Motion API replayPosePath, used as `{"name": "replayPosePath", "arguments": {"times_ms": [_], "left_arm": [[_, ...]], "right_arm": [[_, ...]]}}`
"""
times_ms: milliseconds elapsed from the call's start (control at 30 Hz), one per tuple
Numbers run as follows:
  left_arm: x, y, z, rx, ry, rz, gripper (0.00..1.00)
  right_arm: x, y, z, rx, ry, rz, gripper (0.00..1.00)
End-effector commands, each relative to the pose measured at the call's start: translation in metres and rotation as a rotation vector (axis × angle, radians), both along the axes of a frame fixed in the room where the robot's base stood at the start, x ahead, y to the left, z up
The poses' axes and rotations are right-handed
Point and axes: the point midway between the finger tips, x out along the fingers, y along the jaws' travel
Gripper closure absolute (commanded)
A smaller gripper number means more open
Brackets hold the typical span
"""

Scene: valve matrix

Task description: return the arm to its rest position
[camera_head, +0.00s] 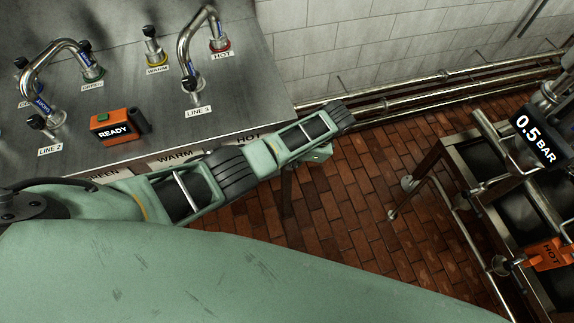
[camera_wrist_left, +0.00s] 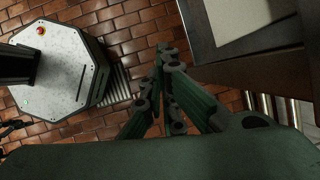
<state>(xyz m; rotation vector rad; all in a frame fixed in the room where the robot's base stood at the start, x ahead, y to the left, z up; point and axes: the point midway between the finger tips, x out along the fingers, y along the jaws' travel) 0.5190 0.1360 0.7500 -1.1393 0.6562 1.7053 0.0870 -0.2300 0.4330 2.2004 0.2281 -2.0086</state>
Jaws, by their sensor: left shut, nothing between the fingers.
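My left gripper (camera_head: 336,118) reaches in from the left in the head view, along the front edge of the steel bench (camera_head: 170,105). Its green fingers with dark pads are together and hold nothing. In the left wrist view the fingertips (camera_wrist_left: 164,50) meet above the brick floor, apart from anything else. My right gripper shows in neither view.
The bench carries bent hoses, labelled couplings and an orange READY box (camera_head: 113,127). Pipes (camera_head: 430,85) run along the tiled wall. Brick floor (camera_head: 350,190) between is clear.

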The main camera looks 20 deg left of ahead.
Motion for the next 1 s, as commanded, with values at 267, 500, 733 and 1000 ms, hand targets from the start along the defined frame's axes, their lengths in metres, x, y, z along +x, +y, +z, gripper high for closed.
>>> {"name": "replayPosePath", "arguments": {"times_ms": [267,500,733,1000], "left_arm": [[0.0,0.0,0.0,-0.001,0.0,0.0,1.0],[-0.001,0.0,-0.001,-0.002,0.0,0.0,1.0],[-0.042,0.002,-0.076,-0.097,-0.025,0.095,1.0],[-0.179,0.021,-0.229,-0.289,-0.141,0.417,1.0]], "right_arm": [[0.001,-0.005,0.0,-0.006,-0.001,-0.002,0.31],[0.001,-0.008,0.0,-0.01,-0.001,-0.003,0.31],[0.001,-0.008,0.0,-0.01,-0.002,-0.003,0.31],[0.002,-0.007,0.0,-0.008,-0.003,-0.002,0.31]]}}
